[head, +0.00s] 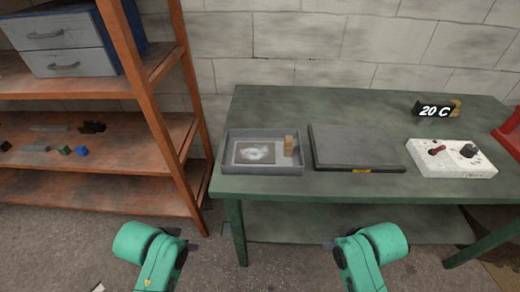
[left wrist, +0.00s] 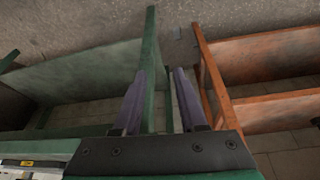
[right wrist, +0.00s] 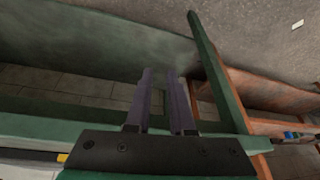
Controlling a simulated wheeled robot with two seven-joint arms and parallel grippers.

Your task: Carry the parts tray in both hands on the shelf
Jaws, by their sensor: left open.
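The parts tray (head: 226,160) is a shallow grey tray at the left front of the green bench. A flat card with a pale patch (head: 254,152) and a small upright wooden block (head: 289,145) are in it. The orange-brown shelf unit (head: 160,110) stands to the left of the bench. My left gripper (head: 192,246) is open and empty, in front of the bench and below the tray's height in the picture; its two fingers show apart in the left wrist view (left wrist: 160,78). My right gripper (head: 328,246) is further right, also empty, its fingers apart in the right wrist view (right wrist: 160,78).
A flat dark grey case (head: 355,145) lies close right of the tray. A white switch box (head: 451,158), a "20 C" display (head: 434,109) and a red object (head: 512,130) are further right. Grey drawers (head: 62,45) and small parts (head: 65,150) occupy the shelves; the lower shelf (head: 90,190) looks clear.

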